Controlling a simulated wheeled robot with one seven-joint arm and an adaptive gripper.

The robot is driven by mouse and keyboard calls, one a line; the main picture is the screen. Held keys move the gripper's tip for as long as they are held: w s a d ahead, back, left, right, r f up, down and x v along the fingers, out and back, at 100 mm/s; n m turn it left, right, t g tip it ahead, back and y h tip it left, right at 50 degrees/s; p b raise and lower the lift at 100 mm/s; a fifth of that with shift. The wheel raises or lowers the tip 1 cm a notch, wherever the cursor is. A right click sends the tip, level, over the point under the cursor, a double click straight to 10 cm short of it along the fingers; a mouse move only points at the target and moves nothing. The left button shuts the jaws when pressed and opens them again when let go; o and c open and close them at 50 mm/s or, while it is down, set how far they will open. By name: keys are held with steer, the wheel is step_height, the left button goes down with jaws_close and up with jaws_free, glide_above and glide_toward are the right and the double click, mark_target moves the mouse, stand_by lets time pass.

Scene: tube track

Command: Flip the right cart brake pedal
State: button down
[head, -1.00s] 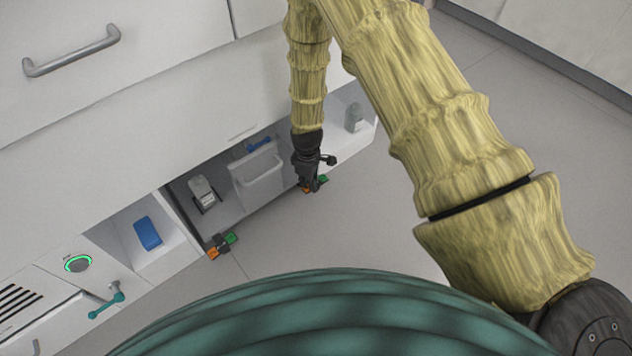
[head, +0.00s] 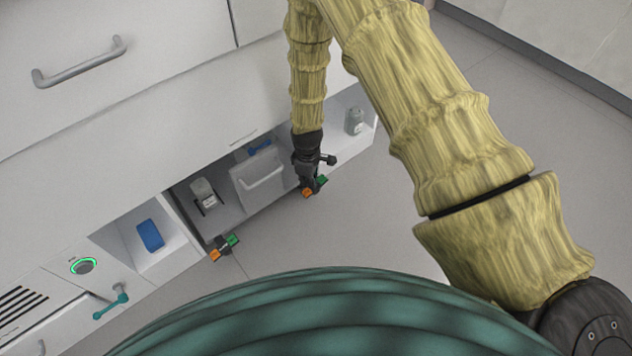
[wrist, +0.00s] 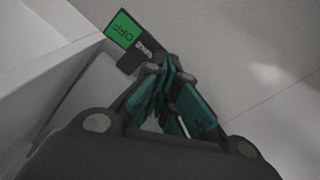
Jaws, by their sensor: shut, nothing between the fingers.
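The right brake pedal (head: 321,181) is at the foot of the cart, with a green end and an orange end. In the wrist view its green plate (wrist: 124,30) reads "OFF", and a dark part beside it lies close to my fingertips. My gripper (head: 310,184) is shut and empty, pointing down at the pedal. The shut fingers also show in the wrist view (wrist: 165,75). I cannot tell whether they touch the pedal. The left brake pedal (head: 222,248), also green and orange, sits apart at the lower left.
An open lower bay holds a small bottle (head: 203,192) and a pale bin (head: 258,183). A blue box (head: 150,235) stands in the left cubby and a grey bottle (head: 355,121) in the right one. A teal handle (head: 112,306) sticks out at lower left. The floor (head: 330,235) in front is clear.

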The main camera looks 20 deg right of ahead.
mark_target(309, 190)
step_height(309, 190, up, 5)
steer(key=p, duration=0.4)
steer(key=shift+f, duration=0.1)
stand_by(0.6)
steer(key=s+d+m, duration=0.2)
steer(key=s+m, duration=0.3)
steer(key=s, duration=1.3)
steer(key=s+d+m, duration=0.2)
steer(key=s+m, duration=0.4)
steer(key=s, duration=1.3)
step_height(309, 190, up, 36)
steer(key=p, duration=3.7)
steer(key=shift+w+a+f+n, duration=0.15)
steer(key=shift+w+f+n, duration=0.05)
steer(key=shift+w+n, duration=0.1)
